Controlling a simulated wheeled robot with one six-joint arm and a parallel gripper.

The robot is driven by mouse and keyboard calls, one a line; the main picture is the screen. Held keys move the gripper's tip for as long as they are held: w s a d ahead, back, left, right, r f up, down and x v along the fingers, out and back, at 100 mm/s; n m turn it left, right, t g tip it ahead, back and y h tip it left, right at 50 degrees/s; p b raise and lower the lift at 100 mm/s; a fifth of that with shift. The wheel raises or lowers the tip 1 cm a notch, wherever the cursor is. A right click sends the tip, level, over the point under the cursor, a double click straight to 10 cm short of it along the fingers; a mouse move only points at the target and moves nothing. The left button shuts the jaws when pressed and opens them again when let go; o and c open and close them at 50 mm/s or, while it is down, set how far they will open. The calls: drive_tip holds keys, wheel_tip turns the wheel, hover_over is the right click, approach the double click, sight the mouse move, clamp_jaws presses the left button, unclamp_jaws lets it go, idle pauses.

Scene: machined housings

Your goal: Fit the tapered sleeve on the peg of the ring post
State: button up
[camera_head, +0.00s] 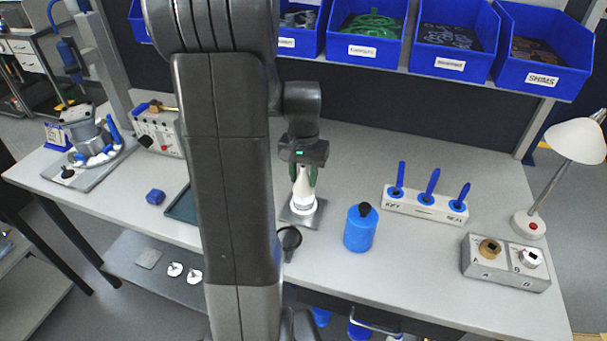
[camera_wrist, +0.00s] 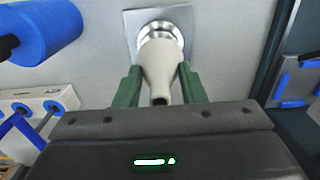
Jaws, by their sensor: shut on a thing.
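The tapered sleeve (camera_wrist: 160,65) is off-white, with a dark hole in its narrow end. My gripper (camera_head: 303,178) has green fingers, shut on the sleeve from both sides; it also shows in the wrist view (camera_wrist: 159,72). The sleeve (camera_head: 301,187) stands about upright over the ring post (camera_head: 303,207). The post's shiny round base (camera_wrist: 145,33) shows around the sleeve's far end, on a square grey plate (camera_wrist: 190,18). The peg is hidden by the sleeve. I cannot tell how far the sleeve is down over it.
A blue bottle (camera_head: 360,230) with a black cap stands right of the plate. A white rack (camera_head: 425,207) with blue-handled tools is further right, then a grey box (camera_head: 503,264) marked A and B and a lamp (camera_head: 529,223). A black round item (camera_head: 289,238) lies in front.

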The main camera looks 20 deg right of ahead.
drive_tip(key=shift+f+b, duration=0.9)
drive_tip(key=shift+f, duration=0.45)
idle(0.4)
drive_tip(key=o, duration=1.1)
drive_tip(key=shift+c, duration=0.2)
wheel_tip(320, 180, up, 14)
drive_tip(key=shift+f, duration=0.1)
wheel_tip(320, 180, down, 14)
drive_tip(key=shift+r, duration=0.45)
